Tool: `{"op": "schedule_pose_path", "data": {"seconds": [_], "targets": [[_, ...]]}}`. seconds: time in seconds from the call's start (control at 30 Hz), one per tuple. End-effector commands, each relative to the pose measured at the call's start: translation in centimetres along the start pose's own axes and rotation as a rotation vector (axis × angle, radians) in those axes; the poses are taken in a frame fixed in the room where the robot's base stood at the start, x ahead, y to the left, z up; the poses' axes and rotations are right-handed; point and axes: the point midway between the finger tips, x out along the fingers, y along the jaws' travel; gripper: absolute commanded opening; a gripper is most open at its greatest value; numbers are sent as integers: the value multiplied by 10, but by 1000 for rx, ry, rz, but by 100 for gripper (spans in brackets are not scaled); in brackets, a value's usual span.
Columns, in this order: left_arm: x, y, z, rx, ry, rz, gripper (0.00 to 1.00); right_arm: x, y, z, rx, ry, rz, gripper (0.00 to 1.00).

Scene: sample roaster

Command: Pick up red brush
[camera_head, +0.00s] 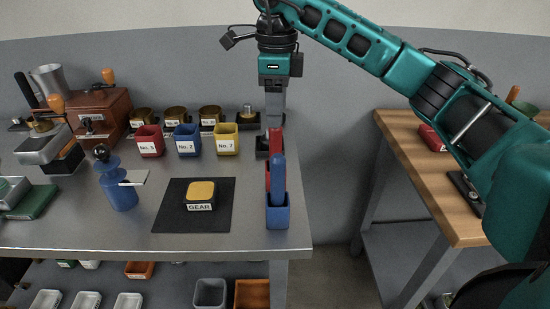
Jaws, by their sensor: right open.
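The red brush (276,143) stands upright near the right edge of the steel table, behind a blue brush (278,178). The blue brush stands in a blue holder (278,217) and hides much of what is behind it. A strip of red (267,176) shows beside the blue brush, lower down. My right gripper (275,121) points straight down right above the red brush's top end. Its fingers are open, seen edge-on; whether they are around the brush top or just behind it is hard to tell. My left gripper is not in view.
A dark mat (168,218) with a yellow-topped GEAR block (200,192) lies to the left. Red (150,148), blue (187,146) and yellow (225,146) cups stand behind it. A blue bottle (122,194) is further left. A gap separates the steel table from a wooden table (432,190).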

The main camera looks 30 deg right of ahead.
Motion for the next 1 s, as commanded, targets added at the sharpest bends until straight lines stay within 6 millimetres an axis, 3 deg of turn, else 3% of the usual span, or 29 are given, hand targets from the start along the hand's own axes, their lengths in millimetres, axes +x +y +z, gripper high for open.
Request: {"op": "schedule_pose_path", "data": {"seconds": [0.1, 0.27, 0.6, 0.87, 1.0], "targets": [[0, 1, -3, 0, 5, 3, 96, 16, 0, 0, 0, 1, 0, 59], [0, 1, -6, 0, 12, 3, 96, 25, 1, 0, 0, -1, 0, 59], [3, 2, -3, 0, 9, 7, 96, 70, 4, 1, 0, -1, 1, 59], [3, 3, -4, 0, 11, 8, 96, 73, 4, 1, -1, -3, 0, 59], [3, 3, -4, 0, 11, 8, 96, 73, 4, 1, -1, -3, 0, 48]]}}
